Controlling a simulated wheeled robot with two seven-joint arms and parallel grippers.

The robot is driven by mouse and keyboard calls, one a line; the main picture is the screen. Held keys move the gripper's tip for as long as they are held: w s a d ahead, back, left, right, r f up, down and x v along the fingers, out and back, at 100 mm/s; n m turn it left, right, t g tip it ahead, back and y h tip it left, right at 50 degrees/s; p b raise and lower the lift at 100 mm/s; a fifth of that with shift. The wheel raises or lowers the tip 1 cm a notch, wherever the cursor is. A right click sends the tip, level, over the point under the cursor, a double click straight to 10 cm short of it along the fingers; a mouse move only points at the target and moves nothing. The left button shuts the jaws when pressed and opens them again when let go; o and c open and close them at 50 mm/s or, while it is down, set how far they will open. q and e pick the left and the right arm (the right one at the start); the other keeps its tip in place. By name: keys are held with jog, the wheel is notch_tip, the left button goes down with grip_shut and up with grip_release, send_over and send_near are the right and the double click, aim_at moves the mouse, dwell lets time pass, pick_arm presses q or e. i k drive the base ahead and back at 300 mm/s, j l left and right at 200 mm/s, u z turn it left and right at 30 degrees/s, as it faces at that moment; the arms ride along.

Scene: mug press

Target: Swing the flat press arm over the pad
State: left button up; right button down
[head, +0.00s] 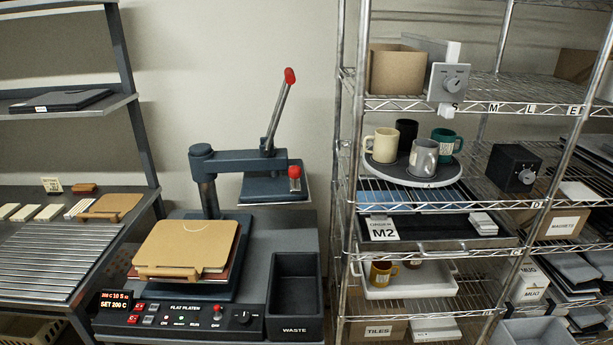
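The flat press has a dark blue-grey post with a horizontal press arm (240,160) reaching right from it. The arm's flat upper platen (274,188) hangs out to the right, beside the pad and not over it. A lever (276,118) with a red tip stands up from the arm, and a red knob (294,173) sits at the arm's right end. The lower pad (228,290) is mostly hidden under a tan board (190,243) with a wooden handle-like bar at its front; thin layers show beneath the board. Neither of my grippers is in view.
A control panel (185,319) and a black waste bin (295,285) are at the press's front. A wire shelf (440,105) with mugs on a round tray (412,172) stands close on the right.

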aim_at(205, 167)
jog(key=i+j+z, duration=0.35)
jog(key=i+j, duration=0.55)
